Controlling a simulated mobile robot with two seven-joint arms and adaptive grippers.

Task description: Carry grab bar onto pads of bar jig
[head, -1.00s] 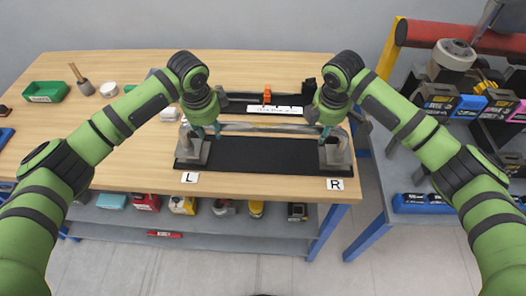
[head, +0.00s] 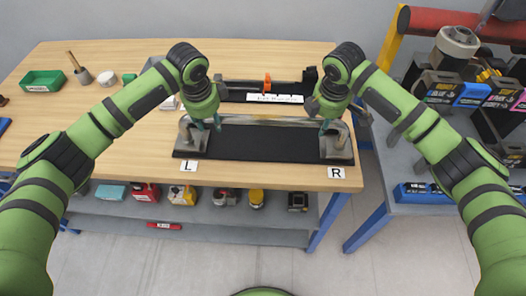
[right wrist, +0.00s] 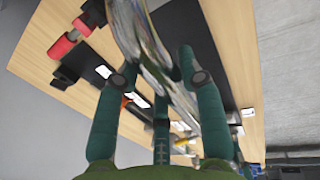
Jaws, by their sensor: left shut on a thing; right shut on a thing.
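The silvery grab bar (head: 265,121) runs left to right between my grippers, with bent ends above the grey end blocks on the left (head: 191,146) and right (head: 337,147). My left gripper (head: 213,126) is shut on the bar near its left end. My right gripper (head: 322,124) is shut on it near its right end. The shiny bar (right wrist: 145,45) passes between the fingers in the right wrist view. A black base (head: 263,144) lies beneath the bar, with L and R labels in front. I cannot tell whether the bar ends touch the grey blocks.
Behind the bar stands a black fixture (head: 235,92) with an orange part (head: 267,82) and a white label strip. A green tray (head: 42,81) and cups are at the left. A grey cart (head: 400,165) with boxes stands right. The table's front left is clear.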

